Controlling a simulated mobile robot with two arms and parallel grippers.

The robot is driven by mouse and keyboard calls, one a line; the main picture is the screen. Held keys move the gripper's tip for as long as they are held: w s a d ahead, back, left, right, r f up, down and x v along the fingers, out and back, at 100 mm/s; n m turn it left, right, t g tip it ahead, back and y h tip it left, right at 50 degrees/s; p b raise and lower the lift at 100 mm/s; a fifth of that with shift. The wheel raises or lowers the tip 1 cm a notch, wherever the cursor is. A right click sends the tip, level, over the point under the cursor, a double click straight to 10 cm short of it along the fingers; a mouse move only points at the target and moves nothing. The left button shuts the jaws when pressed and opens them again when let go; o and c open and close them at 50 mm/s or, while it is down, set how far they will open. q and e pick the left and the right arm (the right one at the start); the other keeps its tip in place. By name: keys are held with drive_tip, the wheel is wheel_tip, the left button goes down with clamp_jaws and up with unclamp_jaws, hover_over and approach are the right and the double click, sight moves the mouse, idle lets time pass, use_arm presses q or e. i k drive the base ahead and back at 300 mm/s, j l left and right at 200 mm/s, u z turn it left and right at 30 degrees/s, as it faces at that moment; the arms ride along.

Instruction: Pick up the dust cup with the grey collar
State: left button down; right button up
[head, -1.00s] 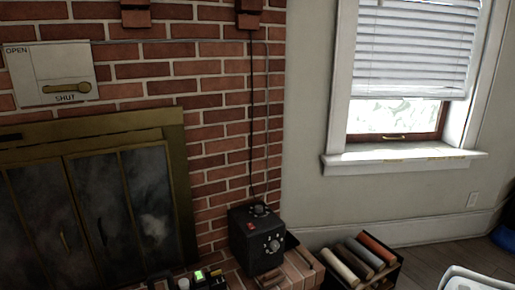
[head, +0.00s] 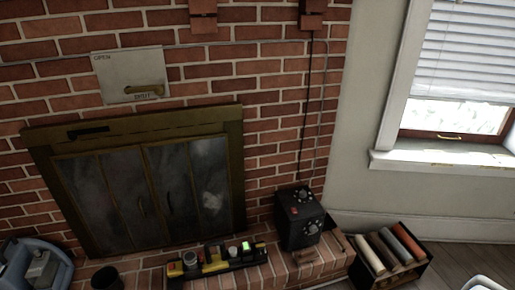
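No dust cup with a grey collar can be made out for sure. A dark cylindrical container (head: 106,278) stands on the brick hearth at the bottom edge, partly cut off; no grey collar can be told on it. A blue and grey appliance (head: 38,268) shows at the bottom left, also cut off. A yellow and black rack (head: 216,263) with small items, one of them lit green, lies on the hearth before the fireplace. Neither of my grippers is in view.
The fireplace doors (head: 150,195) are shut. A black control box (head: 299,222) stands at the hearth's right end. A dark crate (head: 413,276) with several rolls is on the floor right of it. A white object (head: 488,284) is cut off at the bottom right.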

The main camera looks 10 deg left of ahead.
sight(191, 259)
drive_tip(key=u, duration=1.05)
